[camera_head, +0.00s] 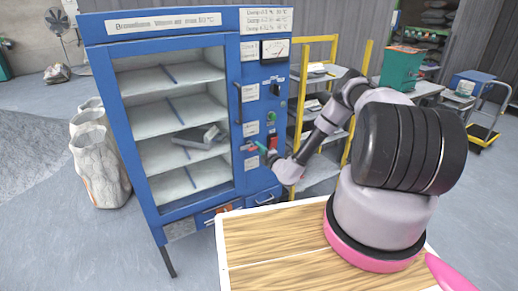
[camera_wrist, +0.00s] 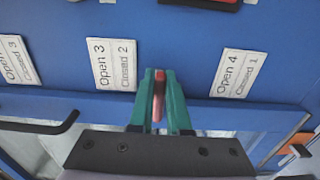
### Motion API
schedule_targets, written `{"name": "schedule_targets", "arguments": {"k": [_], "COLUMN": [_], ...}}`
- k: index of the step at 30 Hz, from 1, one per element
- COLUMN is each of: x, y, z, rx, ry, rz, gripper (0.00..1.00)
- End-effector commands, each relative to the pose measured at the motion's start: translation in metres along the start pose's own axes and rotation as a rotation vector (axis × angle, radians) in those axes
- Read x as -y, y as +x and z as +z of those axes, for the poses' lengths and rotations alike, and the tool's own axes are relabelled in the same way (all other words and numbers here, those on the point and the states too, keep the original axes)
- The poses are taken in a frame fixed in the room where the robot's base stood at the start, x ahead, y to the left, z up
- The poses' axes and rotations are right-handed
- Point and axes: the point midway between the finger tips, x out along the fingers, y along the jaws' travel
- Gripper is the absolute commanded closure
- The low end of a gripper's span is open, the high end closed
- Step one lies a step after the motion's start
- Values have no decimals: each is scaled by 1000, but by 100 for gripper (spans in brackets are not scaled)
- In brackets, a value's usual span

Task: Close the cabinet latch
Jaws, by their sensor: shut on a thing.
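A tall blue cabinet (camera_head: 158,220) with a windowed door and a side panel stands at the left centre in the head view. My gripper (camera_head: 260,146) is at the lower part of that panel. In the wrist view its green fingers (camera_wrist: 159,78) are shut on a narrow red lever (camera_wrist: 158,100), which seems to be the latch. The lever sits between an "Open 3 / Closed 2" label (camera_wrist: 113,64) and an "Open 4 / Closed 1" label (camera_wrist: 236,73). The fingers hide part of it, and its exact setting cannot be told.
A black door handle (camera_head: 239,103) is left of the panel. A red switch (camera_head: 273,141) is close to my gripper. A dark handle (camera_wrist: 45,126) is at the left in the wrist view. A yellow-framed rack (camera_head: 330,52) stands right of the cabinet, and sacks (camera_head: 100,165) stand left.

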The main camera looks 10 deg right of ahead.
Motion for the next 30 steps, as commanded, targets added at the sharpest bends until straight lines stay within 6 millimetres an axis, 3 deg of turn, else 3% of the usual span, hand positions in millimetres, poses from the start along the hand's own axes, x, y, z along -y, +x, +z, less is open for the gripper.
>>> {"name": "schedule_targets", "arguments": {"k": [4,5,6,7,19,30], "x": [3,3,3,3,1,2], "y": [-2,-2,-2,-2,-7,-76], "z": [-1,-2,-1,-1,0,0], "rx": [-2,-2,-2,-2,0,1], "ry": [2,2,2,2,1,4], "rz": [-7,-7,-7,-7,-3,-5], "gripper": [100,77,62,55,55,55]}}
